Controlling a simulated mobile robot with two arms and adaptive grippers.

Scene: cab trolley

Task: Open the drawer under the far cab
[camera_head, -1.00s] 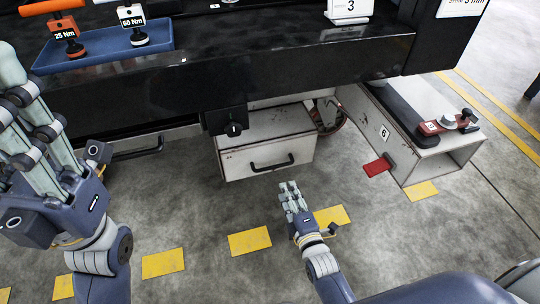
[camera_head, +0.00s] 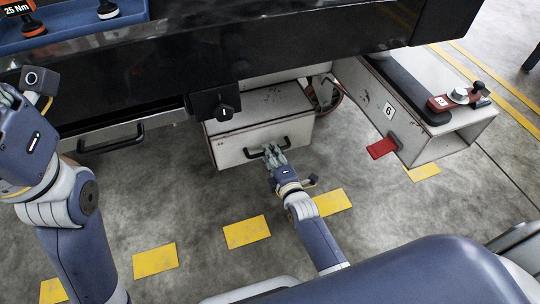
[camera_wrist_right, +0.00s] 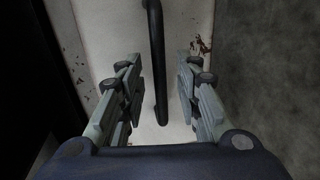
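A white, worn drawer (camera_head: 240,142) hangs under the black cab body, with its front facing me. It carries a black bar handle (camera_head: 296,143). My right gripper (camera_head: 274,153) is at the handle in the head view. In the right wrist view the handle (camera_wrist_right: 156,60) runs between the two fingers of the right gripper (camera_wrist_right: 158,100), with a gap on both sides, so the gripper is open around it. My left gripper (camera_head: 14,105) is at the left edge of the head view, partly cut off, and its fingertips are out of frame.
Another drawer with a black handle (camera_head: 112,139) is at the left. A black knob box (camera_head: 216,104) sits above the white drawer. A white step box (camera_head: 440,142) with a red pedal (camera_head: 382,148) stands at the right. The floor in front is clear.

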